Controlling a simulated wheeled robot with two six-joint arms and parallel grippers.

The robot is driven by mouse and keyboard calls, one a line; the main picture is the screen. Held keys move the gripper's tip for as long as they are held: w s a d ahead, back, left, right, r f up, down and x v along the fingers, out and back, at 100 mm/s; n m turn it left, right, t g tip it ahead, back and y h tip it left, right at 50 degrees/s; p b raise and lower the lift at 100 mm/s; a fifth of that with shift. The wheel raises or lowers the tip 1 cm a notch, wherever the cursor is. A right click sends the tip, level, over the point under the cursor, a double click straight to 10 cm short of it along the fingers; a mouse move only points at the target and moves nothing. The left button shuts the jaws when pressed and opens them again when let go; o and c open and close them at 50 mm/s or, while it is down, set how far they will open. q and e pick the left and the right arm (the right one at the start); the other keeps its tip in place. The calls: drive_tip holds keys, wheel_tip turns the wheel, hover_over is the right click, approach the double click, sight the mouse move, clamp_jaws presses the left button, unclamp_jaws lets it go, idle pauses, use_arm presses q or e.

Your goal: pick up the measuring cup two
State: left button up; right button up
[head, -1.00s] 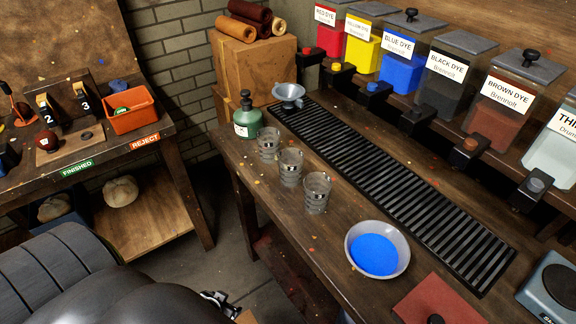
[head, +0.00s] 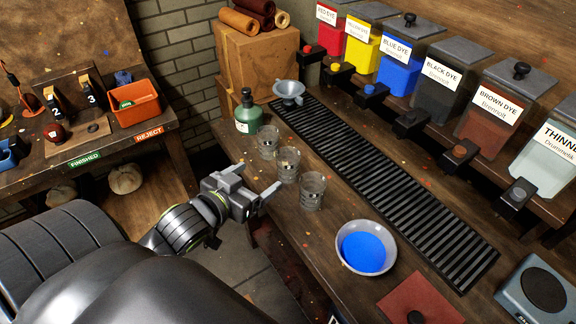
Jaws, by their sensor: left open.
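Three clear glass measuring cups stand upright in a row on the wooden workbench: a far one (head: 268,142), a middle one (head: 286,165) and a near one (head: 312,191). I cannot read a number on any of them. My left gripper (head: 258,181) is open and empty, left of the row at the bench's left edge. Its fingers point toward the middle and near cups and appear apart from them. My right gripper is not in view.
A green bottle (head: 248,112) and a grey funnel (head: 288,93) stand beyond the cups. A bowl of blue dye (head: 363,248) is nearer, right of the near cup. A black slatted grate (head: 390,190) runs along the bench below the dye dispensers (head: 402,62).

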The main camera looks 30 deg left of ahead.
use_arm(q)
drive_tip(key=p, duration=0.1)
approach(294, 152)
drive_tip(key=w, duration=0.3)
drive_tip(key=shift+w+d+f, duration=0.1)
drive_tip(key=shift+w+d, duration=0.25)
drive_tip(key=shift+w, duration=0.05)
drive_tip(key=shift+w+a+f+p, duration=0.15)
drive_tip(key=shift+w+f, duration=0.2)
drive_tip(key=shift+w, duration=0.3)
drive_tip(key=shift+w+a+f+p, duration=0.1)
drive_tip(key=shift+w+f+p, duration=0.1)
drive_tip(key=shift+w+f, duration=0.35)
drive_tip(key=shift+w+a+f+p, duration=0.1)
drive_tip(key=shift+w+f+p, duration=0.1)
drive_tip(key=shift+w, duration=0.55)
drive_tip(key=shift+w+f, duration=0.2)
drive_tip(key=shift+w, duration=0.25)
drive_tip(key=shift+c, duration=0.3)
drive_tip(key=c, duration=1)
